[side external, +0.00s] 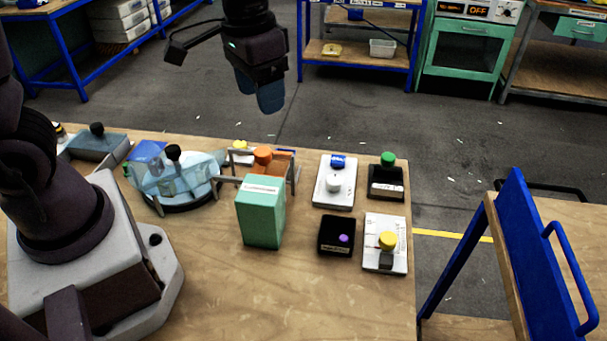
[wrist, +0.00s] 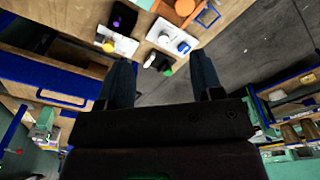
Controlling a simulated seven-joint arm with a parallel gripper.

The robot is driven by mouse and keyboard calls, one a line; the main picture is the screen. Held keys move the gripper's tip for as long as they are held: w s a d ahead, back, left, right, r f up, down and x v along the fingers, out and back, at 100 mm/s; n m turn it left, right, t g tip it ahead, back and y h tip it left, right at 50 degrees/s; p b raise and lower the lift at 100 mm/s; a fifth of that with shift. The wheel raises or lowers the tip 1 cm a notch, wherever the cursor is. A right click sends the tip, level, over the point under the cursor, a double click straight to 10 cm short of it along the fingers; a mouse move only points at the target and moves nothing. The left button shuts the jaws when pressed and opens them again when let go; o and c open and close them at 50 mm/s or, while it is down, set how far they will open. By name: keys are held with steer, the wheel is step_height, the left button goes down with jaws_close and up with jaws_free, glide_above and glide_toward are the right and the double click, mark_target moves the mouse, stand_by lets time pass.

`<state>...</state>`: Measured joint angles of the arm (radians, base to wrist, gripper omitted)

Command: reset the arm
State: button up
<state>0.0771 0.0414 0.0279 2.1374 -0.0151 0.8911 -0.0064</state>
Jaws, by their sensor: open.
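My gripper (side external: 259,92) is raised in the air above and behind the far edge of the wooden table (side external: 330,290). It holds nothing and touches nothing. In the wrist view its two dark fingers (wrist: 160,82) stand apart, with floor and table edge between and beyond them. My arm comes down from the top of the side view, and its base stands at the table's left.
On the table are a white press with a yellow knob (side external: 387,241), a black one with a green knob (side external: 388,160), a white-knobbed press (side external: 333,184), a purple-button box (side external: 337,236), a green box (side external: 261,213) and a glass-like vessel (side external: 175,178). A blue-railed cart (side external: 537,255) stands right.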

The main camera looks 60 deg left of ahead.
steer(key=s+a+r+t, duration=0.1)
steer(key=s+r+t, duration=0.3)
steer(key=s+r, duration=0.4)
steer(key=s, duration=0.3)
steer(key=shift+s+a+t, duration=0.35)
steer(key=shift+t, duration=0.05)
steer(key=shift+r, duration=0.1)
stand_by(0.7)
